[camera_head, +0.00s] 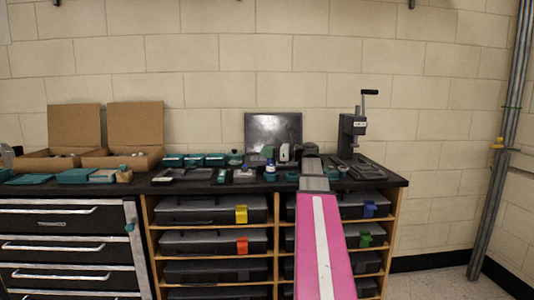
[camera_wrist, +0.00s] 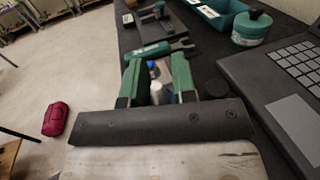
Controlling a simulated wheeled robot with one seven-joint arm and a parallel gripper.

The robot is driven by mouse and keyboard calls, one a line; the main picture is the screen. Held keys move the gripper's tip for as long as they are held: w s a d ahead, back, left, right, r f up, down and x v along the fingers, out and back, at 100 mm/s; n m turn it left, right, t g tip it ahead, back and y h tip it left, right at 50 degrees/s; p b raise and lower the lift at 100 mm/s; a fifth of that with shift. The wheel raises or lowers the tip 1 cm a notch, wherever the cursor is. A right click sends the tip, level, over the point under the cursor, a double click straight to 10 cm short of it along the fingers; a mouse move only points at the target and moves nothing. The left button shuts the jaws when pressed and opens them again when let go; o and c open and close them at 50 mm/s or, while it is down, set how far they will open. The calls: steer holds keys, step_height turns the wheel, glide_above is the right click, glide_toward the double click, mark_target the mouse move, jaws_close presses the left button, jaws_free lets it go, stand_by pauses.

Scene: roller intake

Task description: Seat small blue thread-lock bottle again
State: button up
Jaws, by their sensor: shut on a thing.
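The small blue bottle (camera_head: 270,166) shows in the head view as a blue and white shape at the middle of the bench, just below my gripper (camera_head: 270,154). In the wrist view my gripper (camera_wrist: 156,74) has its two green fingers on either side of a small item with a blue top (camera_wrist: 152,67) and a pale part nearer the camera. I take this to be the bottle, with my gripper shut on it. The fingers hide much of it. I cannot tell whether its base touches a holder or the bench.
A grey laptop (camera_wrist: 285,72) and a teal jar (camera_wrist: 252,27) lie right of my gripper in the wrist view. A teal-handled tool (camera_wrist: 150,51) lies beyond the fingers. A lever press (camera_head: 352,135) stands at the bench's right. Cardboard boxes (camera_head: 135,125) stand left.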

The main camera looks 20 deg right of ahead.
steer(key=shift+f, duration=1.2)
steer(key=o, duration=0.5)
steer(key=shift+r, duration=0.15)
steer(key=shift+r, duration=1.35)
steer(key=o, duration=0.5)
steer(key=shift+o, duration=0.2)
